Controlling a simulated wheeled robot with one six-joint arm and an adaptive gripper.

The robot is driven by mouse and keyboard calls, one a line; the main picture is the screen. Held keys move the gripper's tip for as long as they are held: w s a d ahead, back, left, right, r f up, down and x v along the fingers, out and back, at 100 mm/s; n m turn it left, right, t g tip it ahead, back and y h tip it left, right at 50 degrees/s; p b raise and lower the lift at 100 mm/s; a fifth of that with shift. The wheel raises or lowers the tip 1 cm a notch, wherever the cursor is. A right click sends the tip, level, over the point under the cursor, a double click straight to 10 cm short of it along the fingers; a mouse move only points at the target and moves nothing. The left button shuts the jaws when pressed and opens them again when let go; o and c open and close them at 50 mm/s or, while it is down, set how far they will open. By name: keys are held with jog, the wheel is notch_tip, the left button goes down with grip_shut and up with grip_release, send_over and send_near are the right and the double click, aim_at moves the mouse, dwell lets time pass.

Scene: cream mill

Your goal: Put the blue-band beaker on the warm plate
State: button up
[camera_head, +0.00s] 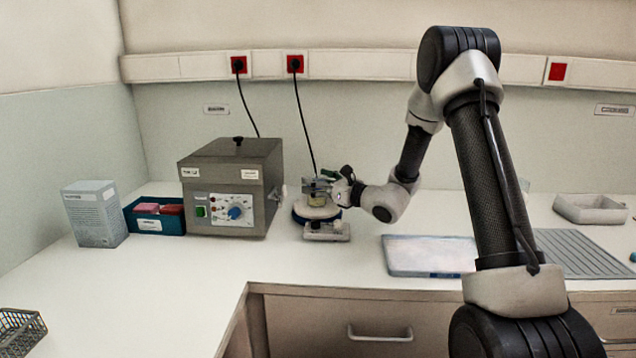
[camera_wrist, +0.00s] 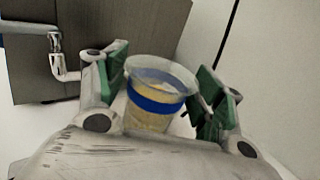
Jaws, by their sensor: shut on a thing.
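The blue-band beaker (camera_wrist: 152,106) is clear, with a blue band and yellowish contents. It stands between the green-padded fingers of my gripper (camera_wrist: 165,87) in the wrist view, and the gripper is shut on it. In the head view my gripper (camera_head: 322,190) is at the warm plate, with the beaker (camera_head: 317,201) partly hidden by the fingers. The warm plate (camera_head: 327,232) is a small pale unit with a round, blue-edged top. The beaker is over or on this round top; I cannot tell whether it touches.
A grey metal bath (camera_head: 235,178) with a dial stands just left of the plate. A blue box (camera_head: 155,222) and a grey carton (camera_head: 95,214) are further left. A pale flat tray (camera_head: 428,256) lies to the right.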

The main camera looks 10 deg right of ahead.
jog(key=o, duration=1.1)
jog(key=shift+r, duration=0.1)
jog(key=v, duration=1.2)
jog(key=s+a+r+n+g+y, duration=0.35)
jog(key=s+a+n+g, duration=0.25)
jog(key=s+a+n, duration=0.3)
jog(key=s+d+r+n+g+h, duration=0.1)
jog(key=s+n+g+h, duration=0.5)
jog(key=s, duration=1.1)
jog(key=s+d+r+n+t+h, duration=0.1)
jog(key=s+d+r+n+h, duration=0.1)
jog(key=s+d+n+h, duration=0.2)
jog(key=s+d+r+n+h, duration=0.2)
jog(key=s+d+n+h, duration=0.2)
jog(key=d+n, duration=0.5)
jog(key=d, duration=0.3)
jog(key=shift+s+r+n+t, duration=0.2)
jog(key=shift+r+n+t, duration=0.2)
